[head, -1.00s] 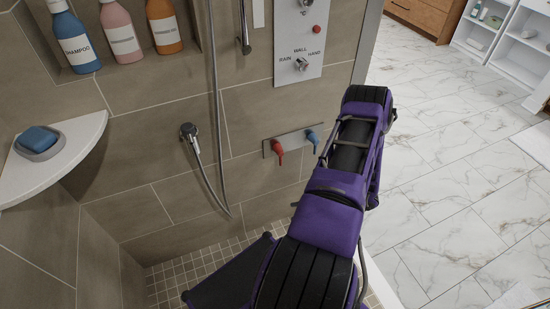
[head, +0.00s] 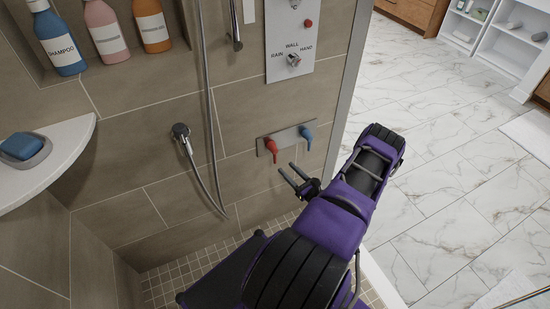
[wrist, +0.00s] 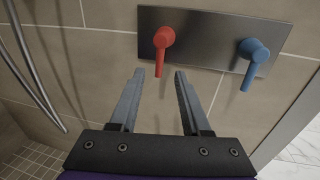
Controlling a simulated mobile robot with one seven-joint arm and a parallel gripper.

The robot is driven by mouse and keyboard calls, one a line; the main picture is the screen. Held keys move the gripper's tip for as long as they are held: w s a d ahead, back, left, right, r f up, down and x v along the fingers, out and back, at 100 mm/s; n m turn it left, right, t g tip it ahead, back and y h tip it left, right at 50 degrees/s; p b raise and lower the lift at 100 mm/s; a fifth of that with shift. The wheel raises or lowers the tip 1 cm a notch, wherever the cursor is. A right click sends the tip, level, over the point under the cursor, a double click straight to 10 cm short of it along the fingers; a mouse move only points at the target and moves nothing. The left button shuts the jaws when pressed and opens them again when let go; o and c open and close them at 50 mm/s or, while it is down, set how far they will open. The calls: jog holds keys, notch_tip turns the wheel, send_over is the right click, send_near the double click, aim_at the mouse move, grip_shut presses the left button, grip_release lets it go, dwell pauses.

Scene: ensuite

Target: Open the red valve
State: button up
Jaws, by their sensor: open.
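The red valve (head: 271,148) is a lever on the left of a metal plate (head: 288,138) on the tiled shower wall. In the wrist view the red valve (wrist: 163,46) hangs with its handle pointing down. The blue valve (head: 307,136) is on the plate's right side; it also shows in the wrist view (wrist: 253,58). My gripper (head: 288,171) is open and empty, just below the plate. In the wrist view my gripper (wrist: 160,75) has its two fingers apart, with the red lever's lower end above and between the fingertips, apparently not touching.
A control panel (head: 292,45) is above. A corner shelf (head: 55,150) with a soap dish (head: 24,148) is at left. The marble floor (head: 450,150) at right is largely clear.

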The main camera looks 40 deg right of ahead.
aim_at(275, 157)
jog(key=w, duration=0.5)
jog(key=w+d, duration=0.1)
jog(key=w, duration=0.2)
jog(key=shift+w+b, duration=0.3)
jog(key=shift+b, duration=0.05)
grip_shut()
